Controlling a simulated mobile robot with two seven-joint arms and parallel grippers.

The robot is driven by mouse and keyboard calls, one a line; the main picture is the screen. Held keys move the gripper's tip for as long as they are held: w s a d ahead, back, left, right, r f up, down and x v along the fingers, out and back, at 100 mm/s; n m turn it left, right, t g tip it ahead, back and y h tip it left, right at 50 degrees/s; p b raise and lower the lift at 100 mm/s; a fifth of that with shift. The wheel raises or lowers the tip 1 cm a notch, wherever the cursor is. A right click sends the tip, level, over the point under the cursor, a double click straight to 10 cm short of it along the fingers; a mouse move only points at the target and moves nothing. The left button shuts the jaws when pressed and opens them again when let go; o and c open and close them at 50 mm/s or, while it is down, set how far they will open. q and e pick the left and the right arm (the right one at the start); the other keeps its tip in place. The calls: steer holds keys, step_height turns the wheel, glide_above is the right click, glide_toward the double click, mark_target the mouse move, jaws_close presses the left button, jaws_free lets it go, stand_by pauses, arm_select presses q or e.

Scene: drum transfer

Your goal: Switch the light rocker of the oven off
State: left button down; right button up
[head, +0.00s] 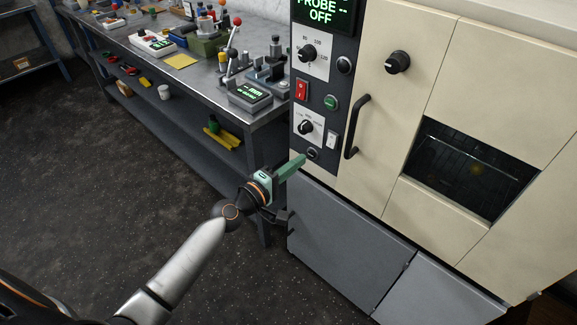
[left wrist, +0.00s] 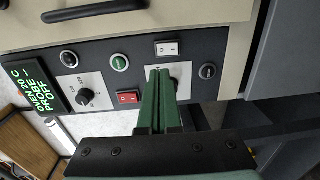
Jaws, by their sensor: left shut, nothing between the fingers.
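The cream oven (head: 388,118) has a dark control panel (head: 319,75) on its left side. A white rocker (head: 331,140) sits low on the panel beside the lower dial; it also shows in the left wrist view (left wrist: 167,48). A red rocker (head: 301,90) is higher up, also in the left wrist view (left wrist: 128,97). I cannot read which one is marked for the light. My left gripper (head: 302,158) is shut and empty, its green fingers pointing at the panel's lower part. In the left wrist view its fingertips (left wrist: 159,72) partly cover the lower dial (left wrist: 175,84), just below the white rocker. Contact cannot be told.
A black round button (head: 313,154) is by the fingertips. A black door handle (head: 357,126) stands out right of the panel. The oven window (head: 468,168) is dark with a faint yellowish spot. A cluttered metal workbench (head: 190,70) stands left. The floor in front is clear.

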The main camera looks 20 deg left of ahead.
arm_select(q)
steer(key=shift+v, duration=1.25)
steer(key=s+d+f+m+g+y, duration=0.1)
steer(key=s+f+m+g, duration=0.2)
steer(key=s+f+m, duration=0.5)
steer(key=s+d+f+m+g+y+p, duration=0.1)
steer(key=s+f+m+g, duration=0.3)
steer(key=s, duration=1.3)
step_height(320, 180, down, 7)
steer(key=d+m+y, duration=0.1)
steer(key=m, duration=0.3)
steer(key=shift+d+r+y+p, duration=0.2)
steer(key=shift+d+y+p, duration=0.1)
steer(key=shift+s, duration=0.15)
